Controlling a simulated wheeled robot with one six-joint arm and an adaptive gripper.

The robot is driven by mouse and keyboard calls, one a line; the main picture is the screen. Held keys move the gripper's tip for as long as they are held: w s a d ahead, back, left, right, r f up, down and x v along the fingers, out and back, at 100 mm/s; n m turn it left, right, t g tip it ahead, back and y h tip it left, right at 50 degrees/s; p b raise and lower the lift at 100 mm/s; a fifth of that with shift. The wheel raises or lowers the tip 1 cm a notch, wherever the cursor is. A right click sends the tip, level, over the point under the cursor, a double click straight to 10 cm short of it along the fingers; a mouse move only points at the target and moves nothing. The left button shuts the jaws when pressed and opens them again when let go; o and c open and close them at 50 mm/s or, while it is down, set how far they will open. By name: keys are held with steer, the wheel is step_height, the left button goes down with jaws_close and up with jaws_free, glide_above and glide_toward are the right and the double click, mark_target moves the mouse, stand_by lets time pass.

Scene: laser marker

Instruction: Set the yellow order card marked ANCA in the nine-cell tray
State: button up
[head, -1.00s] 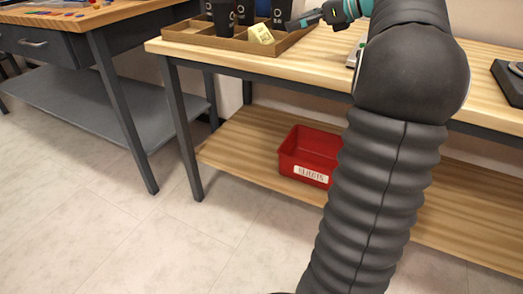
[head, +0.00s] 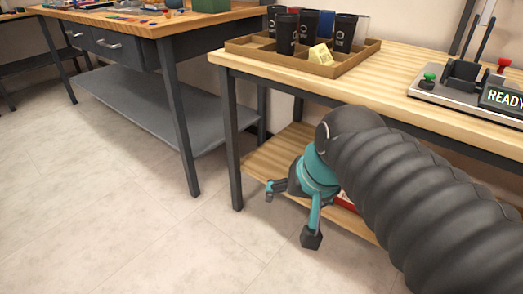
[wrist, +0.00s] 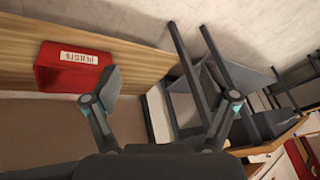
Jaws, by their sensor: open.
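The yellow order card (head: 320,54) sits in the front right part of the wooden nine-cell tray (head: 338,70), leaning at a tilt. Its lettering is too small to read in the head view. Several dark cups (head: 286,34) stand in other cells of the tray. My gripper (head: 290,213) is open and empty, low in front of the bench and well below the tray. It also shows in the wrist view (wrist: 168,98), its fingers spread with nothing between them.
A red bin (wrist: 72,66) with a white label stands on the lower shelf, mostly hidden behind my arm in the head view. A marker machine (head: 465,85) with a READY display stands on the bench at right. Another workbench (head: 160,28) is at left.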

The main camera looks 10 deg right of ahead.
steer(key=s+f+n, duration=0.3)
steer(key=shift+s+f+n+h, duration=0.15)
steer(key=shift+n+h, duration=0.25)
